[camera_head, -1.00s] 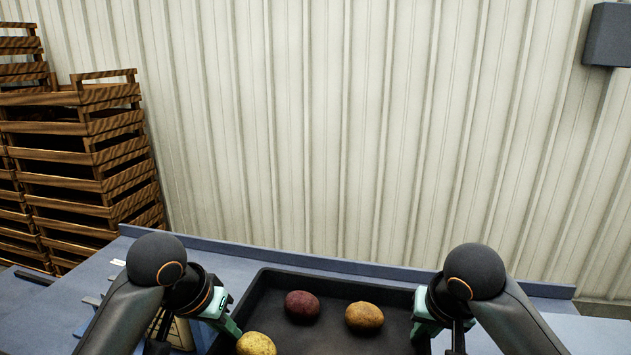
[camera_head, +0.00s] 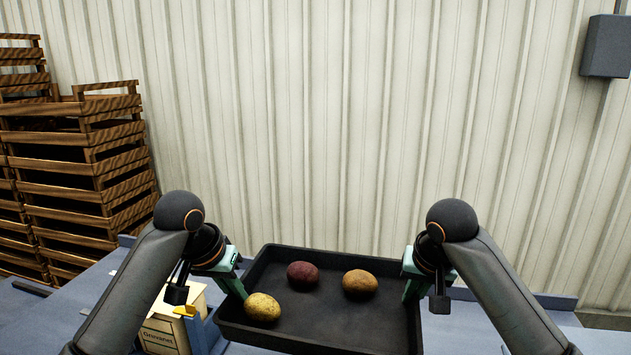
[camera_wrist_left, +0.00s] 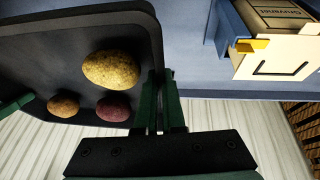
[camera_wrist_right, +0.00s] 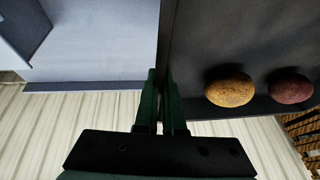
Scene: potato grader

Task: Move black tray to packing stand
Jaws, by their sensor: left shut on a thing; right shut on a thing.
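The black tray (camera_head: 350,322) is in the middle of the head view, held between my two arms, and appears raised above the blue bench. It carries a dark red potato (camera_head: 303,275), a tan potato (camera_head: 360,283) and a yellow potato (camera_head: 263,307). My left gripper (camera_head: 238,290) is shut on the tray's left wall; in the left wrist view (camera_wrist_left: 160,90) its fingers straddle the rim. My right gripper (camera_head: 408,292) is shut on the right wall, and its fingers pinch the rim in the right wrist view (camera_wrist_right: 162,90). I cannot make out a packing stand.
A cream box with printed lettering (camera_head: 165,330) stands on the bench left of the tray, beside a blue bracket with a yellow piece (camera_wrist_left: 253,46). Stacked wooden crates (camera_head: 85,180) stand at the far left. A corrugated wall (camera_head: 330,120) closes the back.

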